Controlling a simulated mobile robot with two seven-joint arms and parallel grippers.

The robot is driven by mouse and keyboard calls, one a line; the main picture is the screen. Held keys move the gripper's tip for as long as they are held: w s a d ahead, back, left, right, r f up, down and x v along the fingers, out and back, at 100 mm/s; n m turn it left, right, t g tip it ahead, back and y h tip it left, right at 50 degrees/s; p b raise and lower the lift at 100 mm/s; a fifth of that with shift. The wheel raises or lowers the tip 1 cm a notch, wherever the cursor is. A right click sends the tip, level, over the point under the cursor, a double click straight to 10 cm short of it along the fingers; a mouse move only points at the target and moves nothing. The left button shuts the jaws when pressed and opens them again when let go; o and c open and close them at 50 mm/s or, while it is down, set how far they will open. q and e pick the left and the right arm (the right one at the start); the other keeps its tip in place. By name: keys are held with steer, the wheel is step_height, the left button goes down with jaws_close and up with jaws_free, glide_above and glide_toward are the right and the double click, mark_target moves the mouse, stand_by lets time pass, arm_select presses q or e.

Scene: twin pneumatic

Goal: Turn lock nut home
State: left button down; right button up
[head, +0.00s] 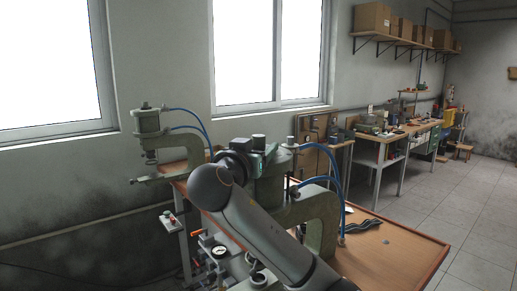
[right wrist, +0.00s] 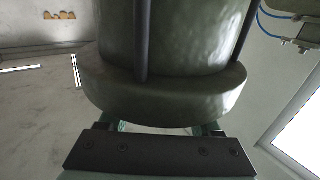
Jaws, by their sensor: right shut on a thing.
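Two grey-green pneumatic presses stand on the bench. The left press (head: 150,140) is clear of my arms. The right press (head: 318,205) is partly behind my right arm, which reaches up from the bottom. My right gripper (head: 262,166) is at the upper cylinder of the right press, shut. In the right wrist view, a broad grey-green round collar (right wrist: 165,98) under the cylinder body (right wrist: 185,40) fills the middle, just beyond my gripper (right wrist: 165,128). The lock nut is not clearly distinguishable; the gripped part is mostly hidden. My left gripper is not in view.
The brown bench top (head: 385,262) has bare room at right, with dark grey strips (head: 365,227) near the press. Blue air hoses (head: 340,185) loop close to my right arm. A gauge (head: 219,250) and fittings stand at the lower left. A workbench (head: 400,140) stands behind.

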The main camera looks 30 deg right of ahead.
steer(key=shift+m+g+h, duration=0.4)
steer(key=shift+g, duration=0.2)
steer(key=o, duration=1.4)
steer(key=b+v, duration=0.3)
steer(key=v, duration=0.9)
steer(key=shift+s+a, duration=0.15)
steer(key=shift+a, duration=0.05)
steer(key=shift+f, duration=0.1)
